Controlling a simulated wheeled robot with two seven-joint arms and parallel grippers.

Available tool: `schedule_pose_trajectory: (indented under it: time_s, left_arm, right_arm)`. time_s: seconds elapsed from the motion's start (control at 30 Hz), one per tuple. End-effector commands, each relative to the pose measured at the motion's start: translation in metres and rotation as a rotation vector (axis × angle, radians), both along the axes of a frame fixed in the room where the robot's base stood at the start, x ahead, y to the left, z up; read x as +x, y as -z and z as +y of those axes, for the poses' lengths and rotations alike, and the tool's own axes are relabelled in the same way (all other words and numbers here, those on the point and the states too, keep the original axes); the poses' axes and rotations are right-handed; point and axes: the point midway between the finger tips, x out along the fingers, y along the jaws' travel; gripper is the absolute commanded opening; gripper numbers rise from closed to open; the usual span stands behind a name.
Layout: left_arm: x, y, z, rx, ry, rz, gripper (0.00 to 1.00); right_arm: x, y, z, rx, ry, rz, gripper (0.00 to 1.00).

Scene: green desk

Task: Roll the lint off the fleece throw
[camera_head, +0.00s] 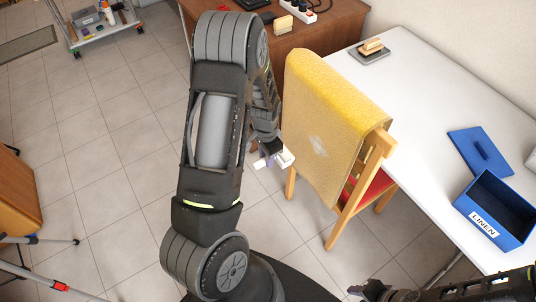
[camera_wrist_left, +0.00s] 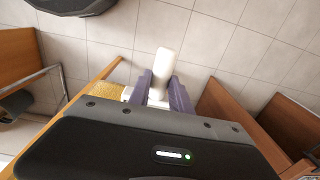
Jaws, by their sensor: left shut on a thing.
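The yellow fleece throw (camera_head: 325,110) hangs over the back of a wooden chair. A pale, whitish patch shows on its hanging face. My left gripper (camera_head: 268,158) is shut on a white lint roller (camera_head: 286,158), just left of the throw and apart from it as far as I can tell. In the left wrist view the purple fingers (camera_wrist_left: 161,92) grip the roller, whose white handle (camera_wrist_left: 164,62) points away between them. A bit of the throw (camera_wrist_left: 110,90) shows at left there. My right gripper (camera_head: 378,291) is only partly visible at the bottom edge, its fingers unclear.
A white table (camera_head: 425,125) stands right of the chair (camera_head: 350,213). On it are a blue LINEN box (camera_head: 510,228), a blue lid (camera_head: 468,146) and a brush on a grey pad (camera_head: 371,55). A brown desk (camera_head: 325,30) stands behind. Tiled floor is open at left.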

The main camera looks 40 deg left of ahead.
Motion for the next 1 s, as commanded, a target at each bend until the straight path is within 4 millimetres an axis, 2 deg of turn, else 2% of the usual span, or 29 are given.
schedule_pose_trajectory:
  time_s: [0.27, 0.7, 1.0]
  left_arm:
    - [0.011, 0.000, -0.003, 0.000, 0.002, 0.000, 0.00]
    - [0.051, 0.000, -0.016, 0.001, 0.002, 0.000, 0.00]
    - [0.058, 0.000, -0.018, -0.001, 0.000, 0.000, 0.00]
  right_arm:
    - [0.000, 0.000, 0.000, 0.000, 0.000, -0.001, 0.36]
    - [0.001, 0.002, 0.000, 0.001, -0.001, -0.001, 0.36]
    - [0.001, 0.002, 0.000, 0.001, 0.000, -0.002, 0.36]
